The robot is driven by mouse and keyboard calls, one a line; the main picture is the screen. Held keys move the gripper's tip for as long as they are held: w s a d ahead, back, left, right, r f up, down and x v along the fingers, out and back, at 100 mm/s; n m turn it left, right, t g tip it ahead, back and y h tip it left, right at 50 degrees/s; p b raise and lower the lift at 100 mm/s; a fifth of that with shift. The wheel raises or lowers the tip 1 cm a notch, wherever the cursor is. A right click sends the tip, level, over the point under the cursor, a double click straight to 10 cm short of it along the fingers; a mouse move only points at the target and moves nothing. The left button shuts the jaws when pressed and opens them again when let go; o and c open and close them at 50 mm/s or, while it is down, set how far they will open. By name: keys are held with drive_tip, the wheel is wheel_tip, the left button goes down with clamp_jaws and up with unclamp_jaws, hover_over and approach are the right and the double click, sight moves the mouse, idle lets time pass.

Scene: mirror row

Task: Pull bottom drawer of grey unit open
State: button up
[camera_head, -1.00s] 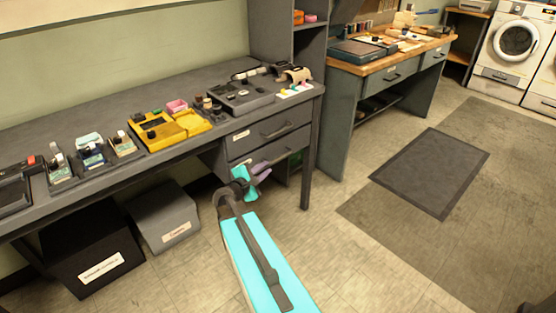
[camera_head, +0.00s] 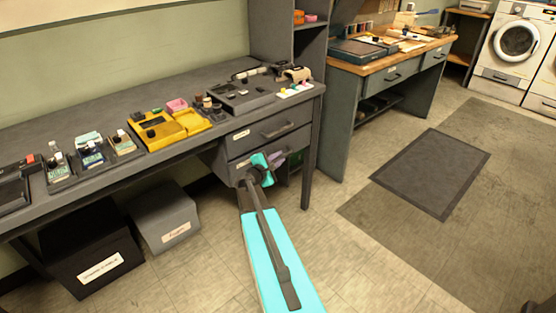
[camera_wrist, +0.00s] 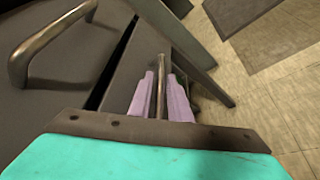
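The grey unit under the right end of the long desk has a top drawer (camera_head: 252,139) and a bottom drawer (camera_head: 236,168), both looking shut. My gripper (camera_head: 279,158) is at the bottom drawer's front, its turquoise wrist hiding part of it. In the wrist view, my gripper's two purple fingers (camera_wrist: 160,98) stand on either side of the bottom drawer's handle (camera_wrist: 161,84). A narrow gap shows beside the bar, so the fingers look open around it. The top drawer's curved handle (camera_wrist: 42,45) is to the left in the wrist view.
The desk leg (camera_head: 310,165) stands just right of the drawers. A grey box (camera_head: 163,220) and a black box (camera_head: 92,255) sit under the desk to the left. A wooden-topped bench (camera_head: 390,65) is at the back right. The floor around the dark mat (camera_head: 430,172) is clear.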

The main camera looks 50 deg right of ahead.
drive_tip(key=shift+w+d+f, duration=0.15)
drive_tip(key=shift+d, duration=0.4)
